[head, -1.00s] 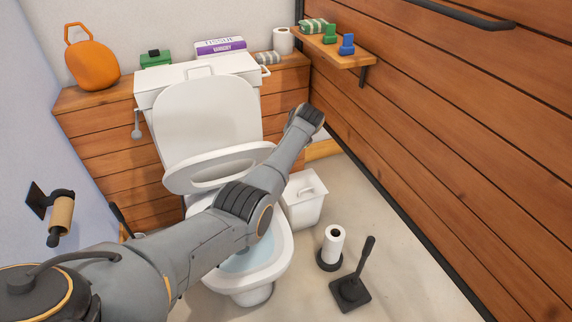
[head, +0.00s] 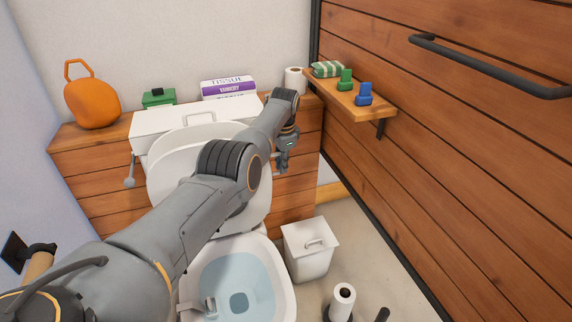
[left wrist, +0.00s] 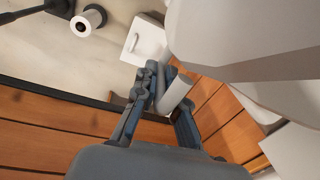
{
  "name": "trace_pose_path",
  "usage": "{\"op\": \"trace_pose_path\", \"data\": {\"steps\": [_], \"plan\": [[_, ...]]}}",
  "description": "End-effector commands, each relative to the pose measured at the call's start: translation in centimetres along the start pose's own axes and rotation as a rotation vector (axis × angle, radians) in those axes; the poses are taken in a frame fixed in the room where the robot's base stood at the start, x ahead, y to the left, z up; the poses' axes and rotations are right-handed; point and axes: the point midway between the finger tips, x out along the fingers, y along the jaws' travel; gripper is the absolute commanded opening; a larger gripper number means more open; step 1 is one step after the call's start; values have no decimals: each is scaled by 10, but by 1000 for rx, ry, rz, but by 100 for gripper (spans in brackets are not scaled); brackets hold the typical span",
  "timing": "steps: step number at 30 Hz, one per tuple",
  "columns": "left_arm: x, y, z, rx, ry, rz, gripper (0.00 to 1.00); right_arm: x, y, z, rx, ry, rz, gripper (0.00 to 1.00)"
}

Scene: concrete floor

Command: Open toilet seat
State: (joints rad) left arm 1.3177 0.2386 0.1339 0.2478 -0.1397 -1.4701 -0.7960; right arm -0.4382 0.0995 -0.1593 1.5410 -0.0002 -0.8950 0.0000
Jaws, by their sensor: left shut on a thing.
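The white toilet seat (head: 168,178) stands raised, leaning back close to the lid (head: 185,137) behind it. The bowl (head: 278,275) below is uncovered and shows water. My left arm crosses in front of the seat and hides much of it. My left gripper (head: 283,165) is at the seat's right side. In the left wrist view the gripper (left wrist: 168,108) has a pale rounded part (left wrist: 176,92) between its fingers, beside the big pale toilet surface; it looks like part of the seat, though the join is unclear. My right gripper is out of view.
A white bin (head: 308,252) stands right of the bowl. A paper roll on a stand (head: 343,300) is farther front. A wooden shelf (head: 365,105) and wooden wall with a black rail (head: 490,68) bound the right. The cistern (head: 165,120) stands behind the lid.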

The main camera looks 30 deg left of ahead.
Motion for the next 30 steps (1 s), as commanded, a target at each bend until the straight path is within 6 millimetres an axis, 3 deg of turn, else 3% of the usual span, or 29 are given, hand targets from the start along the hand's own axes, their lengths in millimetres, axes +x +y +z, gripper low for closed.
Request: {"op": "trace_pose_path", "data": {"steps": [19,20,23,30], "plan": [[1,-2,5,-1,-5,16,0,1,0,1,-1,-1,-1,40],[1,-2,5,-1,-6,16,15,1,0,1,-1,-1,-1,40],[1,-2,5,-1,-5,16,34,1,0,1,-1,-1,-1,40],[0,-2,4,-1,-4,15,34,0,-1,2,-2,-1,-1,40]]}}
